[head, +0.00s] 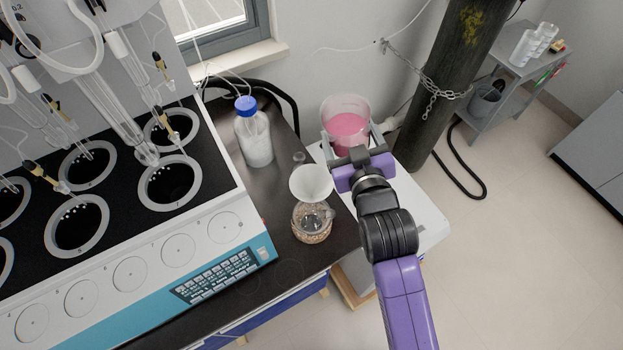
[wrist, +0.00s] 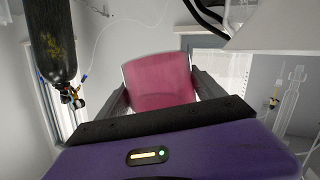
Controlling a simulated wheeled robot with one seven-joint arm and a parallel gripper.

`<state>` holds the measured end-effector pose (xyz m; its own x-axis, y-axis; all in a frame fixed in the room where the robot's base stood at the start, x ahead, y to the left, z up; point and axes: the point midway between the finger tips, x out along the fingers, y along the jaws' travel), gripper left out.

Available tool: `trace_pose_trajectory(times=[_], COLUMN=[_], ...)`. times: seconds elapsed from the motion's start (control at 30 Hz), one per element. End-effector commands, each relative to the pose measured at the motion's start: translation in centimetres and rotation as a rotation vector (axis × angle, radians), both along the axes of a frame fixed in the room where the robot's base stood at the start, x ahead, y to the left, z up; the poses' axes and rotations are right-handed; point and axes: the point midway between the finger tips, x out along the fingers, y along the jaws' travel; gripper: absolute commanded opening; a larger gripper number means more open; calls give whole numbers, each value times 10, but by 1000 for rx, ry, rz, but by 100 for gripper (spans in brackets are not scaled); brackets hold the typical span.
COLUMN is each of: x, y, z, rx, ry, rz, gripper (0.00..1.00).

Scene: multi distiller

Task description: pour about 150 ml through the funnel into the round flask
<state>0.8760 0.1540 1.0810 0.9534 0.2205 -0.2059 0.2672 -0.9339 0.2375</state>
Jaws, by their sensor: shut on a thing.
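A clear beaker (head: 346,106) with pink liquid is between the fingers of my gripper (head: 348,140), which is shut on it. The beaker looks about upright in the head view, over the white surface right of the dark bench. The beaker also shows in the wrist view (wrist: 158,82), between both fingers (wrist: 160,90). A white funnel (head: 311,181) sits in the round flask (head: 312,222) on the dark bench, left of and nearer than the beaker. The flask stands on a ring-like brownish support (head: 311,238). The funnel's stem is hidden.
A bottle with a blue cap (head: 253,135) stands on the bench behind the funnel. The distiller (head: 140,250) fills the left side. A dark gas cylinder (head: 436,85) with a chain stands right of the beaker. A small stopper-like glass piece (head: 299,157) is behind the funnel.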

Motion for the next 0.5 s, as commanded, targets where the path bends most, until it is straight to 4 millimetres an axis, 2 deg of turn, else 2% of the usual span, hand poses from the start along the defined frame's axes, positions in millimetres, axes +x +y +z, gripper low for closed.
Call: trace_pose_trajectory(times=[0.1, 0.4, 0.5], x=[-1, -6, -8], y=[2, 5, 6], z=[9, 11, 21], rx=[-35, -125, -154], ry=[-53, -171, -212], rz=[1, 1, -1], gripper=[6, 6, 6])
